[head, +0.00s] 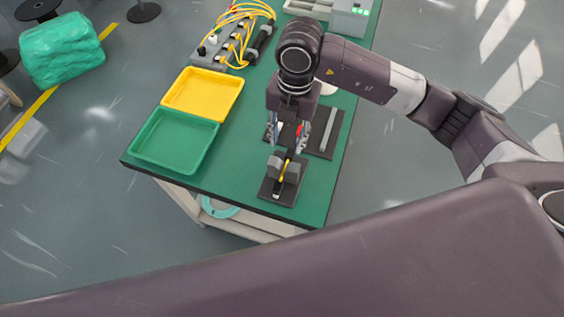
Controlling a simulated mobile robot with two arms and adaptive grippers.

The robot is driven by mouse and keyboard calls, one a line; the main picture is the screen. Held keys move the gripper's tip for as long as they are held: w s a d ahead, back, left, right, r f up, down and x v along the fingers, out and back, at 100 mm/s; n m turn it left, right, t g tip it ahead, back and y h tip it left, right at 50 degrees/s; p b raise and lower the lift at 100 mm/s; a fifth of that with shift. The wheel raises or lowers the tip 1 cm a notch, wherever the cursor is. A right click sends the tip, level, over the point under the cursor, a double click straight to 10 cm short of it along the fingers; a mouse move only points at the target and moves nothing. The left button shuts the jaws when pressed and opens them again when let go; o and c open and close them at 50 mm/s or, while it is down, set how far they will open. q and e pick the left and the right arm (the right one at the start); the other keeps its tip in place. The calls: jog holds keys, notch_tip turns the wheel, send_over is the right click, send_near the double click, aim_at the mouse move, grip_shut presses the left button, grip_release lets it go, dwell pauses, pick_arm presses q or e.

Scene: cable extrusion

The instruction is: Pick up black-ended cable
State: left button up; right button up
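My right gripper (286,146) points down over the front part of the green-topped table. Its two fingers are spread, with a gap between them. Just below and between them is a small dark fixture with grey blocks (291,172). A short yellow cable piece (284,171) lies in this fixture, and a dark upright part shows above it between the fingers. I cannot tell if the fingers touch it. Several yellow cables (236,14) run into a grey connector block (229,48) at the back; some ends there look black. My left gripper is not in view.
A yellow tray (204,93) and a green tray (172,141) lie on the left of the table (236,173). A dark plate with a grey bar (329,132) is right of my gripper. A grey device with green lights (349,17) stands at the back.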

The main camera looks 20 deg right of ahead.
aim_at(290, 152)
jog(key=shift+w+d+h, duration=0.25)
jog(key=shift+d+h, duration=0.05)
jog(key=shift+d, duration=0.5)
jog(key=shift+d+f, duration=0.2)
jog(key=shift+f, duration=0.15)
jog(key=shift+a+f+p, duration=0.1)
jog(key=shift+f+p, duration=0.25)
jog(key=shift+f, duration=0.55)
jog(key=f, duration=0.1)
jog(key=f+p, duration=0.1)
jog(key=f, duration=0.3)
jog(key=shift+w+a+p, duration=0.2)
jog(key=shift+w+p, duration=0.1)
jog(key=shift+w, duration=0.05)
jog(key=shift+c, duration=0.6)
grip_shut()
